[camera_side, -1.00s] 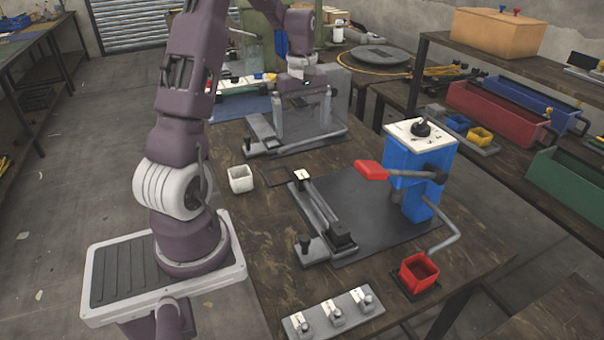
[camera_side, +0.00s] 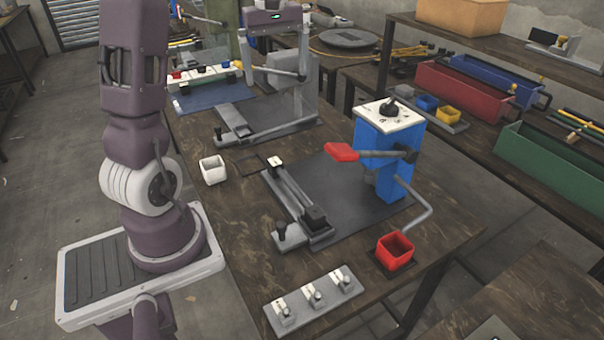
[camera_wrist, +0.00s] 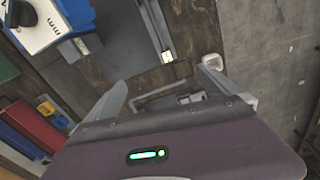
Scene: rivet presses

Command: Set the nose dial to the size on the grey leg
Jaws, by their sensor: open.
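The blue press (camera_side: 385,155) stands on a dark mat at the right of the bench, with a red-ended lever. On its white top plate (camera_side: 408,117) sits a black dial knob (camera_side: 389,108); I cannot read its setting. The press also shows at the upper left of the wrist view (camera_wrist: 55,30). A grey leg-like rail (camera_side: 290,190) lies left of the press, with a small white tag (camera_side: 275,161) too small to read. My gripper (camera_side: 275,78) is open and empty, away from the dial, above the far grey fixture. Its fingers also frame the wrist view (camera_wrist: 165,76).
A white cup (camera_side: 212,169) stands left of the rail. A red bin (camera_side: 395,251) and a grey strip with several clamps (camera_side: 312,298) lie at the front. A grey fixture (camera_side: 262,122) stands behind. A side bench at right holds red, blue and green trays.

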